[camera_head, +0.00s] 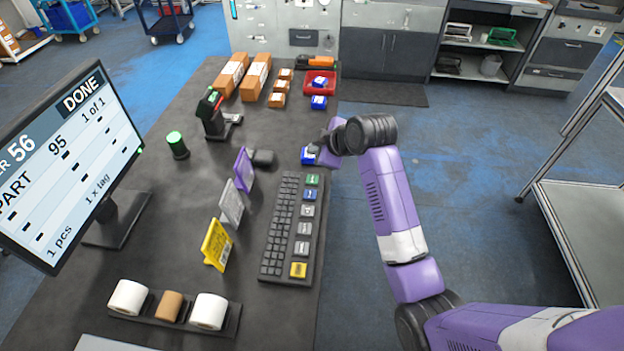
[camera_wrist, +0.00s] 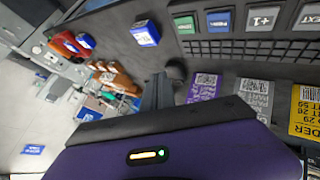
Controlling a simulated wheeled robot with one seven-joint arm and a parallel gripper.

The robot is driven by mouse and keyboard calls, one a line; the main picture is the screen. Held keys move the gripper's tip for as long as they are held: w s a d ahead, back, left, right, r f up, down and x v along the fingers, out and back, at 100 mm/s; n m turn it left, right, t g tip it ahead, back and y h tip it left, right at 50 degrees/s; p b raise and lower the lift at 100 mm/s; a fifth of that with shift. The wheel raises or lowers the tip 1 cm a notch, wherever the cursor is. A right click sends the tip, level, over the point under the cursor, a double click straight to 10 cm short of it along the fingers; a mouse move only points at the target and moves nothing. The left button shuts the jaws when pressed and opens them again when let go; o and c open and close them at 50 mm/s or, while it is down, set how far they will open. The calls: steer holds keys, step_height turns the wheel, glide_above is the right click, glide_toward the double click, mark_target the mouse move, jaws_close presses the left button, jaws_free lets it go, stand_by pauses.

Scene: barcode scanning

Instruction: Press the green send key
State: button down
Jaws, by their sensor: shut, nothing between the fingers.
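The green send key (camera_head: 312,180) is the far end key in the right column of the black keyboard (camera_head: 277,228). It also shows in the wrist view (camera_wrist: 185,25), at the top, clear of my fingers. My gripper (camera_wrist: 158,90) is shut and empty, its dark fingers together. In the head view my purple arm reaches in from the lower right, and its wrist is just beyond the keyboard's far end, near the table's right edge. The fingertips are hard to make out there. The monitor (camera_head: 65,165) reads "DONE" and "1 of 1".
A small blue-and-white box (camera_head: 308,155) lies close by my wrist. Purple, grey and yellow (camera_head: 217,244) cards stand left of the keyboard. A scanner (camera_head: 212,115), cardboard boxes (camera_head: 255,77) and a red tray (camera_head: 321,83) stand farther back. Label rolls (camera_head: 209,311) are at the front.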

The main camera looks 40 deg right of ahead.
steer(key=b, duration=0.6)
glide_above(314, 181)
step_height(314, 181, down, 6)
steer(key=shift+f, duration=0.2)
steer(key=shift+f+b, duration=0.35)
steer(key=shift+f, duration=0.65)
steer(key=shift+f, duration=0.2)
stand_by(0.6)
steer(key=shift+f, duration=0.2)
steer(key=shift+f, duration=0.5)
stand_by(0.9)
steer(key=shift+r, duration=0.2)
steer(key=shift+r+p, duration=0.55)
steer(key=shift+r, duration=0.15)
step_height(314, 181, up, 5)
steer(key=p, duration=0.4)
